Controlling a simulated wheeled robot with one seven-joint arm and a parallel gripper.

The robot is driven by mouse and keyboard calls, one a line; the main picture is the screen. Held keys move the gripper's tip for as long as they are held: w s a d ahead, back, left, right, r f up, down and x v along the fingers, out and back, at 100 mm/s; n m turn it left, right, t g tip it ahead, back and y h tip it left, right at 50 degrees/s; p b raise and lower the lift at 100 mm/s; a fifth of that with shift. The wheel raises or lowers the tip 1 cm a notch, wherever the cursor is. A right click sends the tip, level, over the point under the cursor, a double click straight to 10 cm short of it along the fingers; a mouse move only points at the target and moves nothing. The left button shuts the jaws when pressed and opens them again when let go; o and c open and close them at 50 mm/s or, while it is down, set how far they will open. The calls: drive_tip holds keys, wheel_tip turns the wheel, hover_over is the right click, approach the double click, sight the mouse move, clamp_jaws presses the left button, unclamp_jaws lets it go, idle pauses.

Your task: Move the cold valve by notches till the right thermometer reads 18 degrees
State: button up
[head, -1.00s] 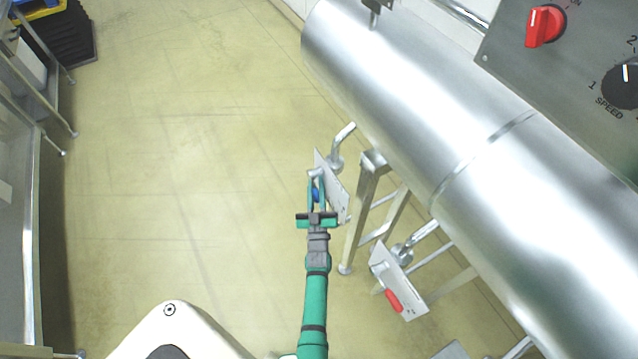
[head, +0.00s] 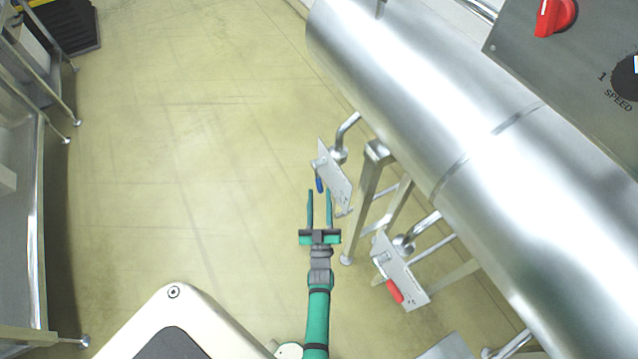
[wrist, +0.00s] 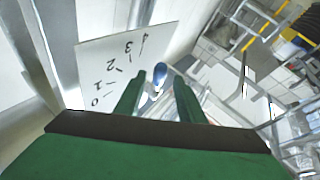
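The cold valve's blue handle (head: 319,185) hangs at the left side of a metal plate (head: 334,174) in the head view. The gripper also shows in the wrist view (wrist: 160,88). Which notch the handle sits at is unclear. No thermometer is readable in these views.
A second plate with a red handle (head: 395,291) is to the lower right. A large steel cylinder (head: 440,110) and its legs (head: 367,200) stand at right. A panel with a red switch (head: 553,16) is at top right. The floor (head: 190,150) on the left is clear.

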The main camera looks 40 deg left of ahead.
drive_tip(key=shift+v, duration=1.25)
drive_tip(key=s+d+r+m+h, duration=0.1)
drive_tip(key=s+d+m+h, duration=0.15)
drive_tip(key=s+d, duration=0.45)
drive_tip(key=s+d+r+m+h, duration=0.1)
drive_tip(key=s+d+h, duration=0.25)
drive_tip(key=d, duration=0.85)
drive_tip(key=s+d+r+m+h, duration=0.3)
drive_tip(key=s+d+r+h, duration=0.1)
drive_tip(key=s+r, duration=0.3)
drive_tip(key=s+d+r+m+g+h, duration=0.1)
drive_tip(key=s+d+r+m+h, duration=0.2)
drive_tip(key=s+d+r, duration=0.3)
wheel_tip(320, 180, up, 2)
drive_tip(key=shift+s+m+g+h, duration=0.3)
drive_tip(key=shift+s+m+h, duration=0.15)
drive_tip(key=shift+s, duration=0.5)
drive_tip(key=shift+s, duration=0.1)
drive_tip(key=shift+c, duration=0.6)
